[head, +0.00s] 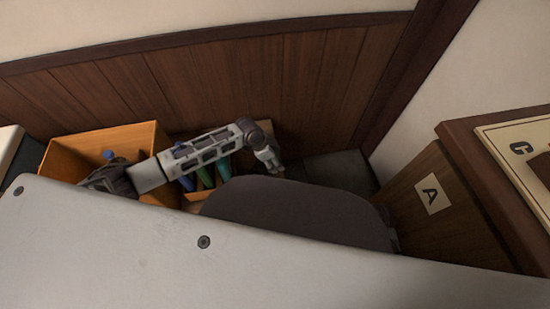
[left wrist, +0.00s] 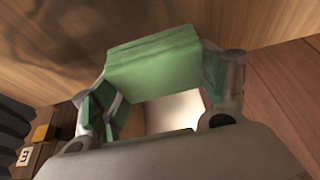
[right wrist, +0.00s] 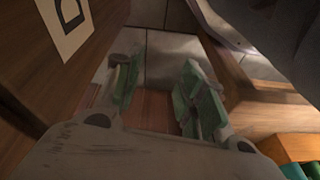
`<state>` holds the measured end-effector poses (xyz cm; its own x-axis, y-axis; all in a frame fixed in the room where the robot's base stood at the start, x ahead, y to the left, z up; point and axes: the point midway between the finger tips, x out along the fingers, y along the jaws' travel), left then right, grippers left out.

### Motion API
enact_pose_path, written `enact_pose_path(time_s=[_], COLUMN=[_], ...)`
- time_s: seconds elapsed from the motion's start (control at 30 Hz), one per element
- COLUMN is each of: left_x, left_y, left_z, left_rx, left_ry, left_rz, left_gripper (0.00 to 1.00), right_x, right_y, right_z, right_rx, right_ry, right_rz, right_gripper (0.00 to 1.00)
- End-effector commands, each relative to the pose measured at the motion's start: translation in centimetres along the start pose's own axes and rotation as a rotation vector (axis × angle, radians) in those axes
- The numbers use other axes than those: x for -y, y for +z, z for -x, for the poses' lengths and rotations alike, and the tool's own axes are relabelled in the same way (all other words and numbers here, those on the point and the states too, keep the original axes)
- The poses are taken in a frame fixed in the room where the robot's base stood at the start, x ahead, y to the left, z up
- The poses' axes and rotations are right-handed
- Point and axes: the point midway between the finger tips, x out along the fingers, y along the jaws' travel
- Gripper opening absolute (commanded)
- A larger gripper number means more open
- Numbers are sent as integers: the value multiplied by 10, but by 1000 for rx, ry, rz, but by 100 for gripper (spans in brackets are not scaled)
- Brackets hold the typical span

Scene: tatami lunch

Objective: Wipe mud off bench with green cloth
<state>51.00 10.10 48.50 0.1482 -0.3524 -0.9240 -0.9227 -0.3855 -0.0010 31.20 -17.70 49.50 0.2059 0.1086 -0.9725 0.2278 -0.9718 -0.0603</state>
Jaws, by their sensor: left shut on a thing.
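The green cloth (left wrist: 155,62), a folded block, is held between the fingers of my left gripper (left wrist: 158,85) in the left wrist view. A light brown wooden surface (left wrist: 180,22), which may be the bench, lies just beyond the cloth. It has dark streaks at the left; I cannot tell mud from grain, nor whether the cloth touches it. My right gripper (right wrist: 157,75) is open and empty in the right wrist view. In the head view an arm reaches in from the left, but the cloth cannot be made out there.
An orange box (head: 75,160) stands by the panelled wall (head: 240,85). Several blue and green items are near it. A dark rounded shape (head: 300,210) blocks part of the head view.

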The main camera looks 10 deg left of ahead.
Motion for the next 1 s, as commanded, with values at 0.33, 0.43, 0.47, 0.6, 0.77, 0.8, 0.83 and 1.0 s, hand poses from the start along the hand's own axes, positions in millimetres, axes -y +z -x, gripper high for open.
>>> enact_pose_path(time_s=[0.33, 0.43, 0.47, 0.6, 0.77, 0.8, 0.83, 1.0], left_x=[0, 0, 0, 0, 0, 0, 0, 0], left_y=[16, 22, 23, 30, 35, 35, 35, 35], left_z=[9, 11, 12, 15, 17, 17, 17, 16], left_rx=[3, 3, 3, 2, 1, 1, 1, 1], left_ry=[0, -1, 0, 0, 0, 0, 0, 0], left_rz=[1, 1, 2, 2, 1, 1, 1, 1], left_gripper=[55, 55, 55, 55, 55, 55, 55, 55], right_x=[1, 1, 1, 1, 2, 2, 2, 2], right_y=[-3, -4, -4, -6, -6, -6, -6, -6], right_z=[14, 18, 19, 24, 26, 26, 26, 26], right_rx=[0, 0, 0, 0, 0, 0, 0, 0], right_ry=[0, 0, 0, 0, 0, 0, 0, 0], right_rz=[0, 0, 0, 0, 0, 0, 0, 0], right_gripper=[40, 40, 40, 40, 40, 40, 40, 40])
